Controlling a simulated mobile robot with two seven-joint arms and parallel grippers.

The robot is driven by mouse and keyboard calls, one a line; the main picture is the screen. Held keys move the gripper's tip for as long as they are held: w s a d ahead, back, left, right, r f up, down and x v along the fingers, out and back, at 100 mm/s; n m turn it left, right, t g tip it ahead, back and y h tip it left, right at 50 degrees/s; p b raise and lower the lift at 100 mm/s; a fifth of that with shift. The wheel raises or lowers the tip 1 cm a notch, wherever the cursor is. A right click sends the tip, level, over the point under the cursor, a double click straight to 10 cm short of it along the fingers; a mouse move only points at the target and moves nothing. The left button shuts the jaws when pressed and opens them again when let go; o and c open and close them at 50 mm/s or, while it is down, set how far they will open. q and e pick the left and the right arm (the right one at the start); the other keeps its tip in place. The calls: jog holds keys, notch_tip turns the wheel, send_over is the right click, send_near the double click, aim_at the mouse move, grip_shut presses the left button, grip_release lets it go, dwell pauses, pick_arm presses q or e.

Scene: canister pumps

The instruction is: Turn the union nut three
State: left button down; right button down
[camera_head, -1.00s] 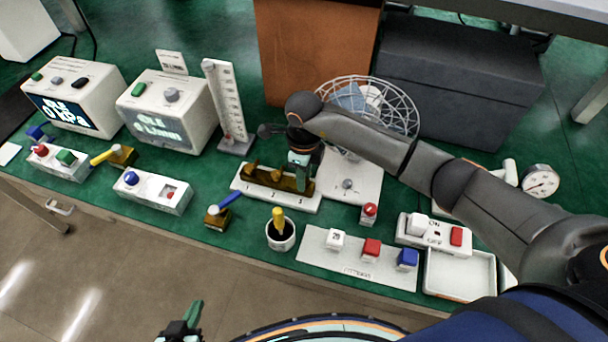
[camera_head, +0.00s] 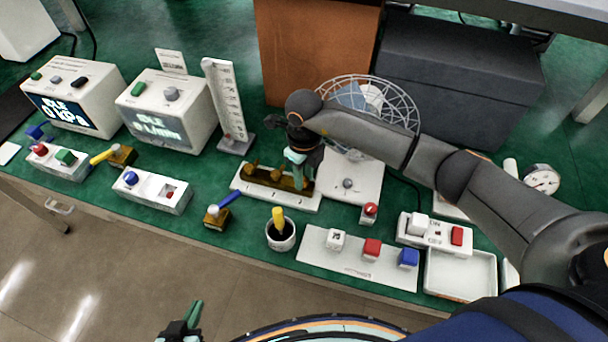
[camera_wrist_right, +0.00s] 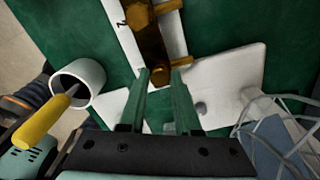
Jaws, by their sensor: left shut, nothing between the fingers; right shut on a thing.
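The brass union assembly lies on a white numbered strip (camera_head: 247,188) in the head view, with several brass nuts along it. My right gripper (camera_head: 299,178) is over the right end of this assembly, fingers pointing down. In the right wrist view its two green fingers (camera_wrist_right: 162,76) close around the end brass nut, taken as union nut three, which the fingers and arm largely hide. The brass pipe (camera_wrist_right: 148,40) runs away from them and a numeral 2 shows on the strip. My left gripper (camera_head: 190,318) is shut and empty at the bottom edge, away from the bench.
A white cup (camera_head: 281,240) with a yellow-handled tool stands in front of the strip. A white plate (camera_head: 362,185) and wire basket (camera_head: 405,112) are close on the right and behind. Valves with yellow (camera_head: 105,156) and blue (camera_head: 229,199) handles stand to the left.

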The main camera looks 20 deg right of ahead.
jog(key=m, duration=0.3)
jog(key=shift+m, duration=2.2)
jog(key=c, duration=0.6)
grip_release()
jog(key=shift+r, duration=0.1)
notch_tip(320, 180, up, 12)
jog(key=b, duration=0.1)
jog(key=shift+r, duration=0.2)
